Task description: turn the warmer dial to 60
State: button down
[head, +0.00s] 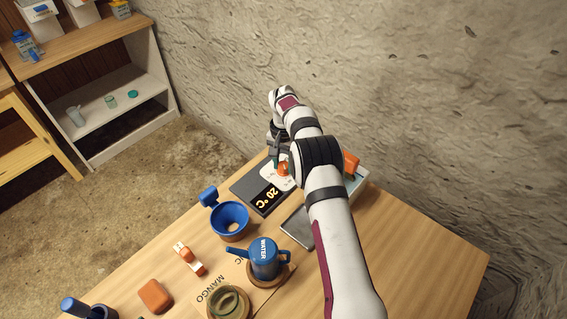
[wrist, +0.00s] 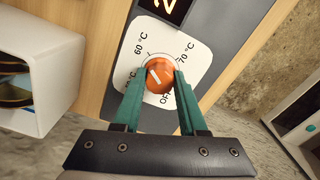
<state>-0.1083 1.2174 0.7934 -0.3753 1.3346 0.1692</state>
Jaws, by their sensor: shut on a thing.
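The orange warmer dial (wrist: 160,76) sits on a white plate (wrist: 192,68) marked OFF, 60 °C, 70 °C and a partly hidden mark at the left. Its white pointer line slants to the upper left, seemingly a little short of 60 °C. My gripper (wrist: 157,84) has its teal fingers on either side of the dial, shut on it. In the head view the dial (head: 283,169) shows beside my gripper (head: 277,157), partly covered by my arm. The warmer's display (head: 268,195) reads 20 °C.
A grey slab (head: 298,228) and an orange item (head: 351,162) flank my arm. The rough wall is close behind.

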aim_at(284, 164)
dwell(0.3)
jog(key=shift+c, duration=2.2)
grip_release()
notch_tip(284, 164, up, 16)
jog(key=shift+f, duration=0.1)
